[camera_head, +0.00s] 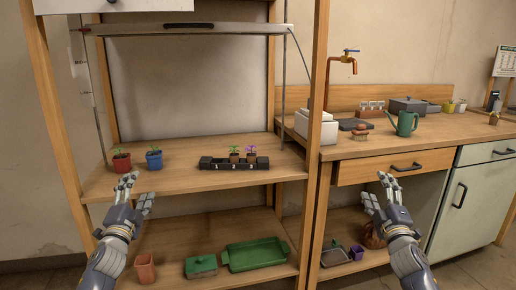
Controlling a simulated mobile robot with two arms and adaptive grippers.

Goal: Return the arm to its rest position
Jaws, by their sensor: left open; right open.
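My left gripper (134,192) is open and empty. It is raised in front of the left part of the wooden shelf unit, just below a red pot (121,162) and a blue pot (154,160) in the picture. My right gripper (378,192) is open and empty. It is raised in front of the counter's open lower space, below the wooden drawer (390,166). Both grippers appear apart from any object, with fingers pointing up and away from me.
The middle shelf (180,184) holds a black numbered holder (213,163) with small plants. The lower shelf holds a green tray (255,254), a green lidded box (201,266) and a terracotta pot (145,267). A teal watering can (405,123) stands on the counter (445,136).

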